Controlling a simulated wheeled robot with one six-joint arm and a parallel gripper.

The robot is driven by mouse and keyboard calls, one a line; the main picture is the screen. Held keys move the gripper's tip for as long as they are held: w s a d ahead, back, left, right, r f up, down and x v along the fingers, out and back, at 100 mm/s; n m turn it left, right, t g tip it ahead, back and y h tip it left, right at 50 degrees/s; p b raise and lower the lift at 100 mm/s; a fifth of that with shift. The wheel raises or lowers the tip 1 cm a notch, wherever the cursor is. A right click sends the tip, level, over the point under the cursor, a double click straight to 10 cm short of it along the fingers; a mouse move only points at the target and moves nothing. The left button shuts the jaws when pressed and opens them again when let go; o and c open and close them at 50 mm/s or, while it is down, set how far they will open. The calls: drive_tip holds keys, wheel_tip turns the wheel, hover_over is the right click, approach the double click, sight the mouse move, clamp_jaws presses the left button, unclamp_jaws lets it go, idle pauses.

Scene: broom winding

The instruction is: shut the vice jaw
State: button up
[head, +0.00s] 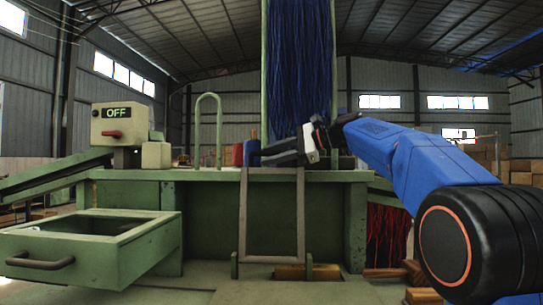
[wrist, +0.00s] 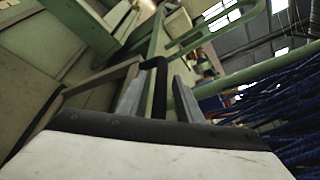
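My gripper (head: 268,156) reaches in from the right over the green bench top, its fingers pointing left. In the wrist view its two grey fingers (wrist: 160,88) stand apart. A black bar (wrist: 159,68) passes between them, with a gap on the right finger's side; I cannot tell if it touches the left finger. The bar meets the end of a brown-grey frame (wrist: 92,82). In the head view a similar upright frame (head: 272,170) stands at the bench front, just below my gripper. I cannot clearly make out the vice jaw; my gripper may cover it.
A red item (head: 237,154) and a blue item (head: 252,148) stand close left of my fingers. A green hoop (head: 208,97) and a grey OFF box (head: 121,122) are further left. The drawer (head: 95,245) sticks out. Blue bristles (head: 297,65) hang behind.

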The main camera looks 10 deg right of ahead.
clamp_jaws()
